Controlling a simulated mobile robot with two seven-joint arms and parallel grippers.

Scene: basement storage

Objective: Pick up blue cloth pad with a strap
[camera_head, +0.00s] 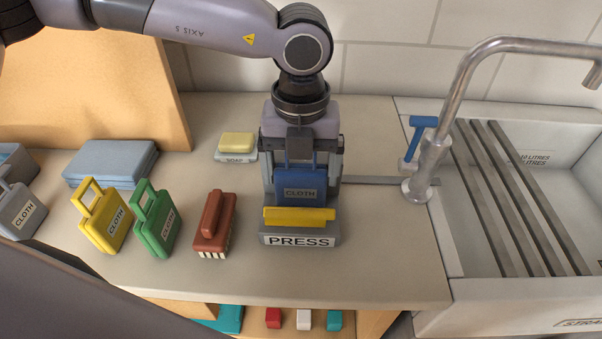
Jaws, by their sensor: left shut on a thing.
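The blue cloth pad (301,190) with its strap stands upright behind the yellow bar of the press, its label facing me. My left gripper (301,158) points down from above and is shut on the pad's strap, mostly hiding it. The press (299,239) is grey with a yellow bar (299,216) across its front. The pad's lower edge is hidden behind that bar, so I cannot tell whether it touches the press. My right gripper is not in view.
Yellow (104,218) and green (155,219) cloth pads and a red-brown brush (213,224) stand to the left. Soap (237,145) lies behind them. A sink (530,180) with a tap (440,140) is at right. The counter (390,240) right of the press is clear.

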